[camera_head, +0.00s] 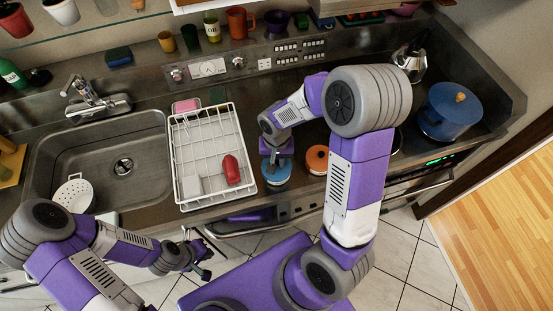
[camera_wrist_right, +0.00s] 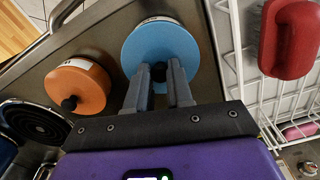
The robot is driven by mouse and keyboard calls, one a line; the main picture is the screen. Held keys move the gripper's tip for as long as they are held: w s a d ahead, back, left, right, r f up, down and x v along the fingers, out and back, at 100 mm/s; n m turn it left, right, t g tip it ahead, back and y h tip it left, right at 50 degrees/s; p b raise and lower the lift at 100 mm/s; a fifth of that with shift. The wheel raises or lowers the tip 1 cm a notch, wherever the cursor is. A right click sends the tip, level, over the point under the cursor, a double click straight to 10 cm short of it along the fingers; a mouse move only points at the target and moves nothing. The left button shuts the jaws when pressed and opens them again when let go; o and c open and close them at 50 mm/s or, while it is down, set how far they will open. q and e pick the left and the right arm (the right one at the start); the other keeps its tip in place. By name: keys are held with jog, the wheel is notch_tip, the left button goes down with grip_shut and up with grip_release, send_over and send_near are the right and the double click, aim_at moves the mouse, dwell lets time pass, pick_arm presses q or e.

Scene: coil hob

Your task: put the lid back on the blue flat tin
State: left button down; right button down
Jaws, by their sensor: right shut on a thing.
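The blue flat tin (camera_head: 276,177) stands on the counter just right of the dish rack in the head view. Its round light-blue lid (camera_wrist_right: 150,42) fills the top middle of the right wrist view, with a black knob at its centre. My right gripper (camera_wrist_right: 160,74) points down at the lid with its fingers closed around the knob. The lid lies over the tin; I cannot tell whether it is fully seated. In the head view my right gripper (camera_head: 275,156) partly covers the lid. My left gripper (camera_head: 207,262) is open and empty in front of the counter edge.
An orange tin (camera_head: 317,158) with a dark knob stands close to the right of the blue tin. A white dish rack (camera_head: 207,150) holding a red object (camera_head: 231,169) is to the left. A blue pot (camera_head: 450,112) stands at the far right; the sink (camera_head: 100,150) is left.

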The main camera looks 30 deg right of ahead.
jog(key=shift+f+b, duration=0.2)
jog(key=shift+b, duration=0.2)
dwell(1.1)
jog(key=shift+c, duration=2.3)
grip_release()
jog(key=shift+r, duration=0.15)
jog(key=shift+r+p, duration=2.8)
jog(key=shift+r, duration=0.65)
grip_shut()
